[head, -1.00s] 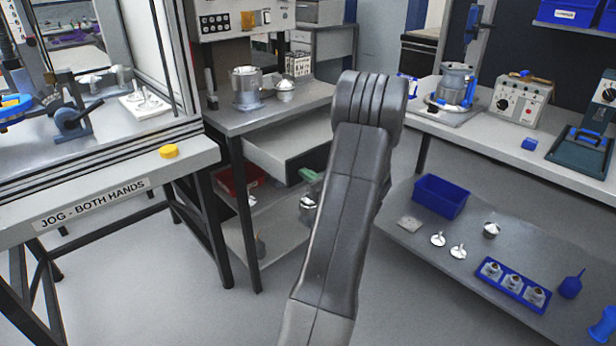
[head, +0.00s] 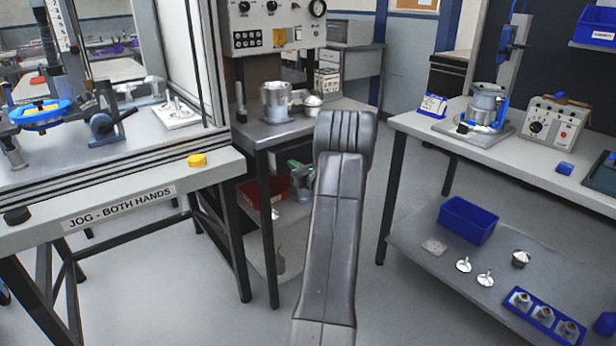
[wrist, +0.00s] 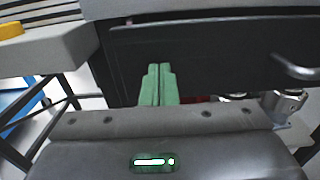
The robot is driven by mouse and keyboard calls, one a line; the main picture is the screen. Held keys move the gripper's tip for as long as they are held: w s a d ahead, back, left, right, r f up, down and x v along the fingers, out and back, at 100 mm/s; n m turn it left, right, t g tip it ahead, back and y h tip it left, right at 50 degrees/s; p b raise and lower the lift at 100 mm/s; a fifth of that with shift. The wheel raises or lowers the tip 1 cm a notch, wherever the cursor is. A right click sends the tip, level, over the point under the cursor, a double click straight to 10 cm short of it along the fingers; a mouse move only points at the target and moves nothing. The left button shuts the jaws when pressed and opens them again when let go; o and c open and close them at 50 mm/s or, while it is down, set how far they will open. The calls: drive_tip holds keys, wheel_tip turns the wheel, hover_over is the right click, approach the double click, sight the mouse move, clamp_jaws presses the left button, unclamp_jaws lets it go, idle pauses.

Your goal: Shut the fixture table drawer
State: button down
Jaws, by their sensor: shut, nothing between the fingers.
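The fixture table (head: 278,132) stands mid-picture in the head view, left of my arm.
A bench with a yellow button (head: 197,160) stands close on the left. On the right a workbench (head: 430,122) has a low shelf (head: 425,262) holding a blue bin (head: 468,219) and metal parts. Silver housings (wrist: 285,105) show below the drawer. Floor is open between the benches.

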sight(287, 159)
drive_tip(key=x, duration=0.4)
drive_tip(key=shift+w+a, duration=0.25)
drive_tip(key=shift+w+a+r, duration=0.1)
drive_tip(key=shift+w+r, duration=0.05)
drive_tip(key=shift+r, duration=0.1)
drive_tip(key=shift+r, duration=0.15)
drive_tip(key=v, duration=1.4)
drive_tip(key=shift+f+b, duration=0.4)
drive_tip(key=shift+b, duration=0.05)
drive_tip(key=x, duration=1.3)
drive_tip(key=shift+p, duration=0.3)
drive_tip(key=shift+w+a, duration=0.1)
drive_tip(key=shift+w, duration=0.05)
